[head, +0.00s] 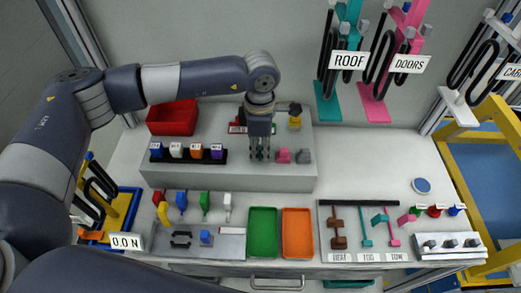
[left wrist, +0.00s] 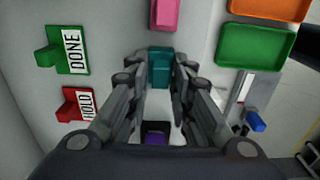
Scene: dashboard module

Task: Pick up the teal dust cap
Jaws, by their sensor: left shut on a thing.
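The teal dust cap (left wrist: 160,68) shows in the left wrist view, between the fingertips of my left gripper (left wrist: 159,78). The fingers are shut on its two sides. In the head view my left gripper (head: 260,156) points down over the grey raised step, left of a pink cap (head: 283,156). The teal cap is hidden there by the fingers. I cannot tell whether it touches the step. The pink cap also shows in the left wrist view (left wrist: 165,14), beyond the teal one. My right gripper is not in view.
A grey cap (head: 304,156) stands right of the pink one. A rack (head: 188,156) of coloured connectors stands to the left on the step (head: 230,180), with a red bin (head: 173,118) behind. Green (head: 263,233) and orange (head: 297,233) trays lie in front.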

